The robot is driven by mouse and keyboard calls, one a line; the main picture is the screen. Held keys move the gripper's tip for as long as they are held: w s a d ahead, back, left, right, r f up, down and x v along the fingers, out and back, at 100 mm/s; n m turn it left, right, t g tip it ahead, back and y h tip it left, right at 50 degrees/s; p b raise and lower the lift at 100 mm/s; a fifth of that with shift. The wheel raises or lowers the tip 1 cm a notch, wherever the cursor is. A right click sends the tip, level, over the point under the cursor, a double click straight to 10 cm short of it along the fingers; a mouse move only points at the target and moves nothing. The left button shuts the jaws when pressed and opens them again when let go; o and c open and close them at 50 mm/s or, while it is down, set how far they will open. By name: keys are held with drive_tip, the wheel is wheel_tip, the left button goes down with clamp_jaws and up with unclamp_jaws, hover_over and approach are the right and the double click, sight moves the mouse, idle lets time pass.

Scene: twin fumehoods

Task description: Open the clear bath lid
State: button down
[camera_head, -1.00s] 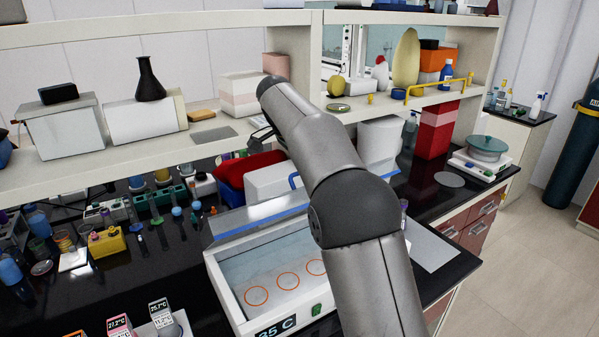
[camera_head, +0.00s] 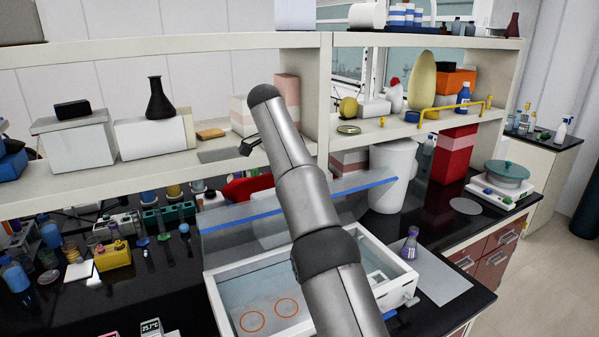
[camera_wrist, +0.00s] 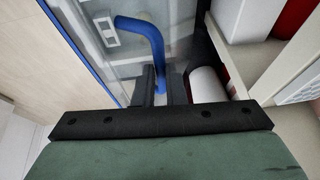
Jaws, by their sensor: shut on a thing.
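The clear bath lid (camera_head: 235,232) has a blue front edge and stands tilted up above the white water bath (camera_head: 216,300). The bath's open basin shows orange rings inside. In the wrist view, my gripper (camera_wrist: 163,88) is shut on the lid's blue handle (camera_wrist: 150,38), with a dark finger on either side of its lower end. The clear lid panel (camera_wrist: 92,40) also shows there, left of the handle. In the head view, my arm hides part of the lid and bath, and the handle cannot be made out.
The shelf (camera_head: 80,192) runs close behind the lid and my arm. A white cylindrical container (camera_head: 392,170) stands by the lid's right end. A purple flask (camera_head: 410,245) stands right of the bath. Racks and a yellow block (camera_head: 113,256) are at left.

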drive_tip(key=shift+a+f, duration=0.25)
drive_tip(key=shift+f, duration=0.4)
drive_tip(key=c, duration=1.6)
unclamp_jaws()
drive_tip(key=shift+c, duration=0.2)
drive_tip(key=shift+o, duration=0.7)
drive_tip(key=shift+w+a+f, duration=0.15)
drive_tip(key=shift+w+a, duration=0.05)
drive_tip(key=shift+w, duration=0.15)
drive_tip(key=shift+s+d+r, duration=0.2)
drive_tip(key=shift+d+r, duration=0.05)
drive_tip(key=shift+r, duration=0.1)
drive_tip(key=shift+w+a, duration=0.1)
drive_tip(key=shift+s+a+r, duration=0.15)
drive_tip(key=shift+s+r, duration=0.1)
drive_tip(key=shift+r, duration=0.15)
drive_tip(key=s+a+b, duration=0.1)
drive_tip(key=s+a, duration=0.1)
drive_tip(key=a, duration=0.1)
drive_tip(key=s+a, duration=0.2)
drive_tip(key=s+a+b, duration=0.1)
drive_tip(key=s+a, duration=0.1)
drive_tip(key=a, duration=0.1)
drive_tip(key=shift+s+a+r+b, duration=0.1)
drive_tip(key=shift+s+a+b, duration=0.05)
drive_tip(key=shift+a+b, duration=0.2)
drive_tip(key=shift+s+a, duration=0.4)
drive_tip(key=shift+a, duration=0.1)
drive_tip(key=shift+r, duration=0.1)
